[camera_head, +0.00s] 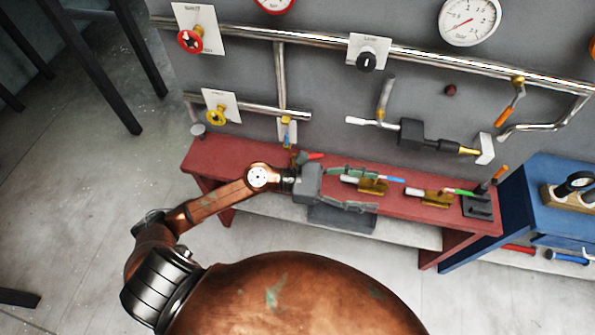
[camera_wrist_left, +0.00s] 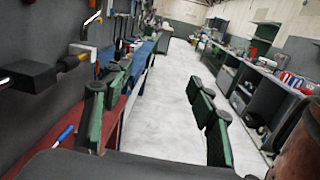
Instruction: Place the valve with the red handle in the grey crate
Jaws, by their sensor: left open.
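A red handle (camera_head: 312,156) shows at the back of the red bench, just behind my left wrist. Its valve body is mostly hidden by my arm. My left gripper (camera_head: 376,190) is open, its green-grey fingers spread and pointing right over the bench's front part. In the head view a brass valve with a blue handle (camera_head: 392,180) appears between the fingers. In the left wrist view (camera_wrist_left: 157,85) the space between the fingers is empty. A dark grey box-like thing (camera_head: 343,220), perhaps the grey crate, shows below the gripper; its inside is hidden. My right gripper is out of view.
The red bench (camera_head: 230,158) also holds a brass valve with a green handle (camera_head: 437,199) and a dark stand (camera_head: 479,206). A blue bench (camera_head: 535,175) adjoins on the right. Pipes and gauges line the grey wall behind. Open floor lies left.

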